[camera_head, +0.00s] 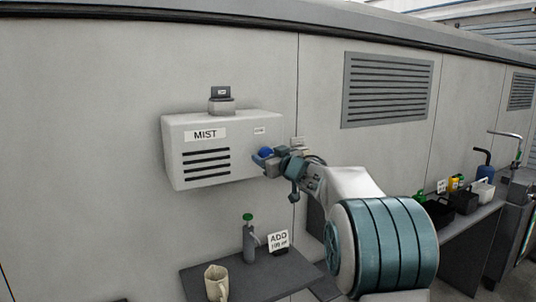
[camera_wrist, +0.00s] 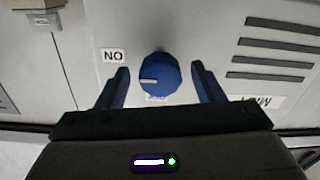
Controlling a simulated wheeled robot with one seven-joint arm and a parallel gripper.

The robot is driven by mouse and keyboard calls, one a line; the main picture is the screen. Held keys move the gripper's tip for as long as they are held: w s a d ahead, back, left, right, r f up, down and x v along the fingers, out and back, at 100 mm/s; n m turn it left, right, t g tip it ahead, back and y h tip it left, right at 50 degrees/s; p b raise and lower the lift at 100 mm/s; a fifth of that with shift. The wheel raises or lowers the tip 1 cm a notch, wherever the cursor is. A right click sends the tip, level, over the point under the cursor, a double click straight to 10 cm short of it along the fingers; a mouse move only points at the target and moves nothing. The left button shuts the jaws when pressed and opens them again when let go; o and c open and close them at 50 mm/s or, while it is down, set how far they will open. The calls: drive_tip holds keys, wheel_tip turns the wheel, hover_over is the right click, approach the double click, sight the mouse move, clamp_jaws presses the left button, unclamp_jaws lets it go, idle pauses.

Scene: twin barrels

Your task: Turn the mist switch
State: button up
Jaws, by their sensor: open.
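The white box labelled MIST (camera_head: 235,160) is mounted on the grey wall. The mist switch is a round blue knob (camera_wrist: 160,74) on the box's face, with a white pointer mark on its left part in the wrist view. An ON label (camera_wrist: 113,56), upside down there, is up and left of the knob. Another label (camera_wrist: 155,97) below the knob is mostly hidden. My gripper (camera_wrist: 160,67) is open, one finger on each side of the knob, with visible gaps. In the head view, my gripper (camera_head: 268,158) is at the box's right end, by the blue knob (camera_head: 264,152).
A small grey device (camera_head: 221,104) sits on top of the box. Below, a dark table (camera_head: 250,285) holds a beige mug (camera_head: 216,283), a green-topped bottle (camera_head: 249,242) and an ADD sign (camera_head: 278,240). A vent (camera_head: 388,90) is on the wall to the right.

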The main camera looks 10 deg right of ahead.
drive_tip(key=shift+w+a, duration=0.15)
drive_tip(key=shift+w, duration=0.3)
drive_tip(key=c, duration=1)
drive_tip(key=shift+o, duration=0.2)
